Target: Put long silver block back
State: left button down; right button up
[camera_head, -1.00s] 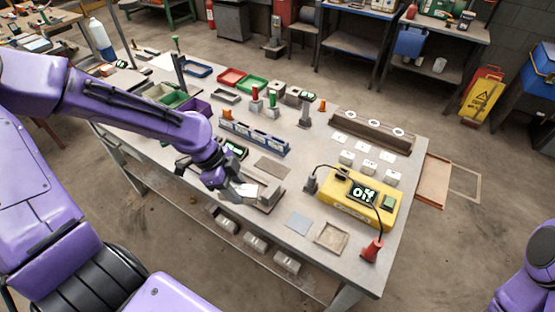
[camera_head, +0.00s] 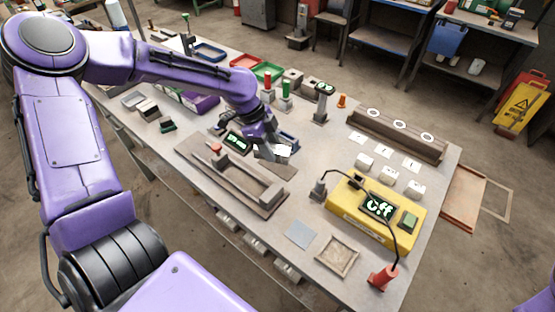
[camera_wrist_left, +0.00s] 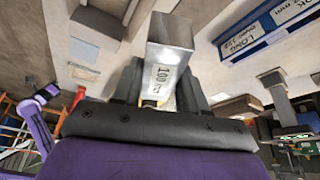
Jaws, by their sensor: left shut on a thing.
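My left gripper (camera_head: 265,148) is shut on a silver block (camera_wrist_left: 170,42) with a white label reading about "100". It holds the block near the blue rack (camera_head: 288,137), which the arm partly hides in the head view. In the left wrist view the rack's labelled face (camera_wrist_left: 262,35) shows "LONG" and "OK" to the right of the block, apart from it in the picture. Whether the block touches anything below cannot be told. My right gripper is not in view.
A brown fixture (camera_head: 262,190) with a red knob lies in front of the gripper. A yellow tester box (camera_head: 350,208) reads "Off". Red and green posts (camera_head: 286,92) stand behind the rack. White blocks (camera_head: 391,172) and a long brown holder (camera_head: 400,134) are to the right.

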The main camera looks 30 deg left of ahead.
pick_arm(q)
jog(key=w+f, duration=0.2)
jog(key=f, duration=0.1)
jog(key=w+f, duration=0.1)
jog(key=shift+w+a+f, duration=0.25)
jog(key=shift+a+f, duration=0.05)
jog(key=shift+a, duration=0.1)
jog(key=f, duration=0.1)
jog(key=f+p, duration=0.1)
jog(key=f, duration=0.1)
jog(key=shift+w+p, duration=0.25)
jog(key=shift+p, duration=0.1)
jog(key=shift+f, duration=0.3)
jog(key=shift+f, duration=0.2)
jog(key=c, duration=0.6)
grip_release()
